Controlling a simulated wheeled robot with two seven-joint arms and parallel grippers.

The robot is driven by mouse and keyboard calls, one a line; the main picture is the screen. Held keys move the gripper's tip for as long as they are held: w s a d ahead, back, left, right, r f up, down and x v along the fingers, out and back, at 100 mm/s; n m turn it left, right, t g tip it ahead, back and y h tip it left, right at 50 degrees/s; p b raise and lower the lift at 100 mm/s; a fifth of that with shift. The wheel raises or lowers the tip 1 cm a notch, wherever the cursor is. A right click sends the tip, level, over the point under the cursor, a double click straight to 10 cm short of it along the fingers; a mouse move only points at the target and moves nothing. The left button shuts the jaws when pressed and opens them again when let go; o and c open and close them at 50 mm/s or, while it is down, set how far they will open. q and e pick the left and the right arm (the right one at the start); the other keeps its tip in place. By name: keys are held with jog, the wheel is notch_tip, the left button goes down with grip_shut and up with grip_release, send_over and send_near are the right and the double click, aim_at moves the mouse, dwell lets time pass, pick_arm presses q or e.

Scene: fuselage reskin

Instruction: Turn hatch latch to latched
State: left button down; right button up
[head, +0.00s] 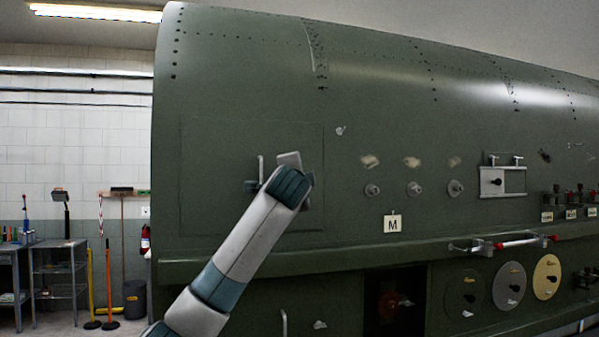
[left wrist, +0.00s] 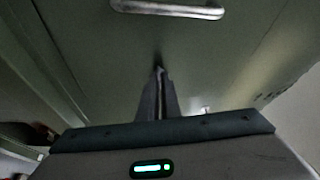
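The hatch (head: 215,150) is a thin rectangular outline in the green fuselage skin, left of centre in the head view. A pale upright handle (head: 261,168) stands on it, with a small dark fitting (head: 250,187) beside it. My left arm's wrist covers the hatch's right part, so I cannot make out the latch or its position. In the left wrist view my left gripper (left wrist: 159,72) points at the green panel, its narrow fingers together. A dark shape is at the fingertips; I cannot tell whether it is the latch. A metal handle (left wrist: 168,9) lies beyond them. My right gripper is out of view.
Right of the hatch are several round knobs (head: 414,188), an "M" tag (head: 392,224) and a sliding bolt plate (head: 503,181). A ledge (head: 360,248) runs below, with a red-ended bar (head: 503,243) and coloured discs (head: 509,285). A workbench (head: 58,262) stands far left.

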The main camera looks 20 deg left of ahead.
pick_arm(q)
jog(key=shift+r+m+g+p, duration=0.1)
jog(key=shift+m+g+p, duration=0.4)
jog(key=shift+m+p, duration=0.55)
jog(key=shift+m, duration=0.25)
jog(key=c, duration=2)
grip_release()
jog(key=shift+s+h+b, duration=0.15)
jog(key=shift+h+b, duration=0.15)
jog(key=shift+b, duration=0.05)
jog(key=shift+s+d+b, duration=0.6)
jog(key=shift+s+b, duration=0.85)
jog(key=shift+s, duration=1.35)
jog(key=shift+s+d+b, duration=0.65)
jog(key=shift+s+b, duration=0.85)
jog(key=shift+s, duration=1.25)
jog(key=shift+s+d+b, duration=0.6)
jog(key=shift+s+b, duration=0.85)
jog(key=shift+s, duration=1.35)
